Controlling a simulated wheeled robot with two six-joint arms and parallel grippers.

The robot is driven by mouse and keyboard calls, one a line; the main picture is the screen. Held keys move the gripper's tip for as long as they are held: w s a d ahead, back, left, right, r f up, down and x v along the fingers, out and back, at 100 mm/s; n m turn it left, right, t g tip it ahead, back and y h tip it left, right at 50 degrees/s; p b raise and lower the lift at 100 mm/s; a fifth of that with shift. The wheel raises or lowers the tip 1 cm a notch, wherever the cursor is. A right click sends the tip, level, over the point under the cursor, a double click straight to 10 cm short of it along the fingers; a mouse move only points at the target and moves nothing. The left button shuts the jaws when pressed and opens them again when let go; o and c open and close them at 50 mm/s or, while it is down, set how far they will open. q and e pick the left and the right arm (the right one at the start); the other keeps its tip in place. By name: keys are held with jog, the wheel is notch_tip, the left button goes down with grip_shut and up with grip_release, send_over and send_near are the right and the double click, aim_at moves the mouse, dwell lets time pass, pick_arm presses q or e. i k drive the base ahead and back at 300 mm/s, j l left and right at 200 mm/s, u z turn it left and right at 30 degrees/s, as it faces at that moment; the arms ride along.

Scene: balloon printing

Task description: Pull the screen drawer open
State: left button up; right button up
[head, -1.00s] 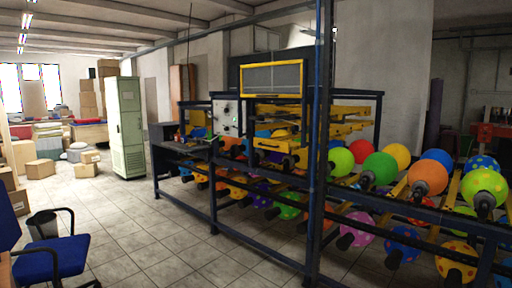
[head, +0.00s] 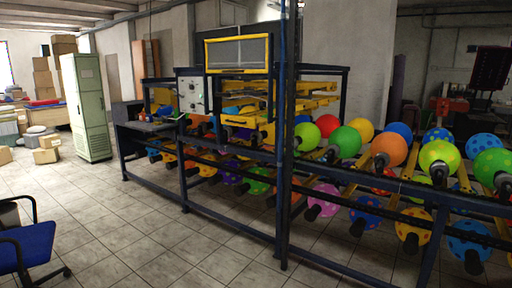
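The balloon printing machine (head: 284,140) stands in the middle and right of the head view, a dark blue frame with rows of coloured balloons on black holders. A yellow-framed grey mesh screen (head: 238,53) stands upright at its top. Yellow rails and parts (head: 250,98) lie below the screen. I cannot tell which part is the screen drawer. Neither of my grippers shows in this view.
A blue chair (head: 28,240) stands at the lower left. A pale green cabinet (head: 86,105) and cardboard boxes (head: 46,150) are further back left. A dark side table (head: 145,122) adjoins the machine. The tiled floor (head: 130,225) in front is clear.

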aim_at(251, 120)
jog(key=i, duration=1.8)
